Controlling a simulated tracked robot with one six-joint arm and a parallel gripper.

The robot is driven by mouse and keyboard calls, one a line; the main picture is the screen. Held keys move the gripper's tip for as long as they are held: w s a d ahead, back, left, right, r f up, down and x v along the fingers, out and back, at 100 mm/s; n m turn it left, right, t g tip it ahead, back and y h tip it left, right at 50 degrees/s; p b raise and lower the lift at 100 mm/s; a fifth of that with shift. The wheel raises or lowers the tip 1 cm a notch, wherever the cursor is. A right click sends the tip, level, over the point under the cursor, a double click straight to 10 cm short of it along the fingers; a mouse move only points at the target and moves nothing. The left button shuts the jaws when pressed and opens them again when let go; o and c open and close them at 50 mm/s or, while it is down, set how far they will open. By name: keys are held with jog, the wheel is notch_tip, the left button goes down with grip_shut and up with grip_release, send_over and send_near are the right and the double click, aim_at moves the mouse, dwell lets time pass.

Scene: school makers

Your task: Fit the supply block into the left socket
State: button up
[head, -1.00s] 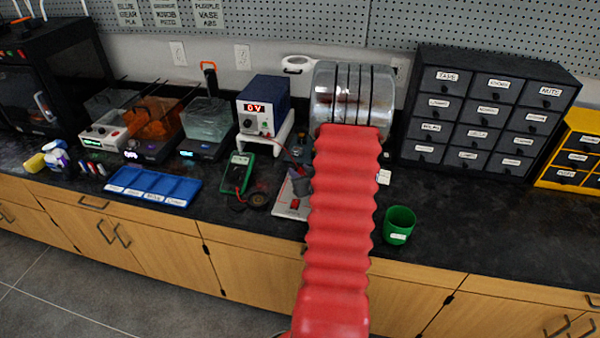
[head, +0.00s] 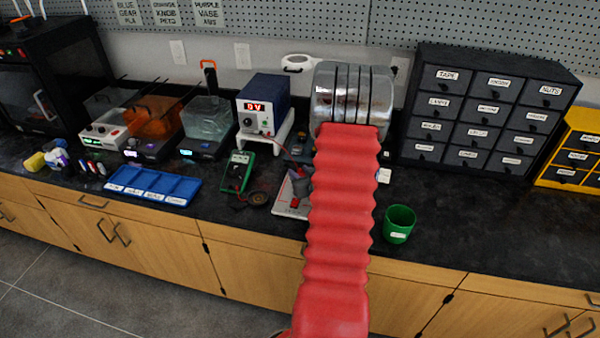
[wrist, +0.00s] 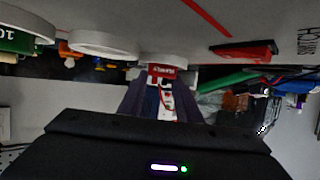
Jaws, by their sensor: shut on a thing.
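In the wrist view my gripper (wrist: 163,88) is shut on the red supply block (wrist: 162,70), which has a white label. The block is at the edge of the pale board (wrist: 165,25), near white raised fittings; I cannot tell whether it touches a socket or is inside one. A white round fitting (wrist: 105,43) lies to its left, and a red switch piece (wrist: 243,50) to its right. In the head view the board (head: 283,207) shows left of my red-sleeved arm, which hides much of it. Which fitting is the left socket is unclear.
A green multimeter (head: 237,172) and a blue power supply (head: 264,100) stand left of my arm. A green cup (head: 399,223) is close on its right. A blue tray (head: 153,187) lies farther left, dark drawers (head: 485,112) behind right. The right bench front is clear.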

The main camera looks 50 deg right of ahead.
jog(key=shift+f, duration=0.1)
jog(key=o, duration=0.8)
jog(key=shift+c, duration=0.2)
jog(key=shift+v, duration=5.5)
